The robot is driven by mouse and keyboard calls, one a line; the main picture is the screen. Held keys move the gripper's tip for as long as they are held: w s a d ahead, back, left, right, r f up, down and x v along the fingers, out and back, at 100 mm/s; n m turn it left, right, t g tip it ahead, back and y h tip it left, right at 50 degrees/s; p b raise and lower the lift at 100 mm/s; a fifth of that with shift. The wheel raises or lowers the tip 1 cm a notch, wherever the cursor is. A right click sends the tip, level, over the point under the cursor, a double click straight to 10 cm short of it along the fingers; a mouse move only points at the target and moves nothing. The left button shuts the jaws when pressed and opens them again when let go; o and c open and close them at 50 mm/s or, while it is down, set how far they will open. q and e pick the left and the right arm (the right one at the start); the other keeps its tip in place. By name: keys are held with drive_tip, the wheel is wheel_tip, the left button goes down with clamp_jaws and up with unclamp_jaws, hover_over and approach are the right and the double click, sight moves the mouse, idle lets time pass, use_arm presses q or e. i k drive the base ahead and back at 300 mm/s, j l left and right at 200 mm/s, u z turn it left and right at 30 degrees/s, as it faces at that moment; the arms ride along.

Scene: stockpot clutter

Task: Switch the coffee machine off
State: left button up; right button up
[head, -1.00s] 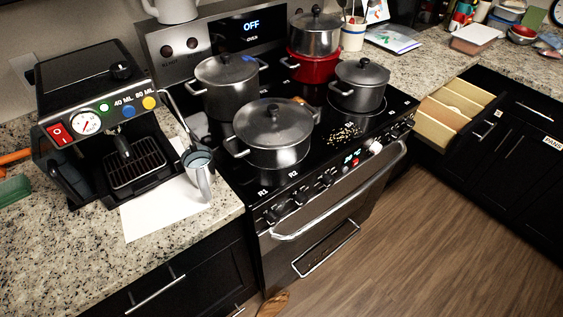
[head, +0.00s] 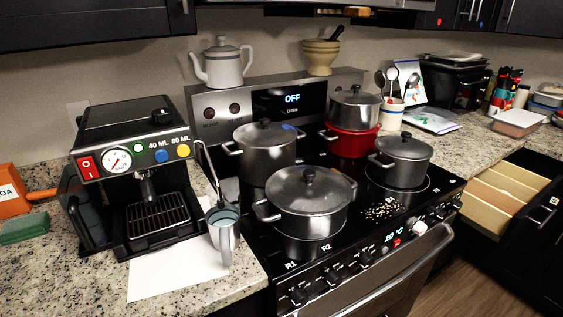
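The black coffee machine (head: 128,135) stands on the granite counter at the left of the head view. Its front panel has a red rocker switch (head: 86,164) at the left end, a round white gauge (head: 117,160), and green, blue and yellow buttons labelled 40 ML and 80 ML. The green button (head: 138,147) looks bright. The switch's exact position is too small to tell. A metal milk jug (head: 223,238) stands at the machine's right front, by the steam wand. Neither of my grippers is in view.
A stove (head: 262,233) right of the machine carries several lidded pots, including a large front pot (head: 310,205). A white sheet (head: 170,275) lies before the machine. An orange box (head: 10,195) and green sponge (head: 22,228) lie left. An open drawer (head: 500,195) juts out at right.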

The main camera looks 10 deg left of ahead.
sight(87, 164)
drive_tip(key=u, duration=1.3)
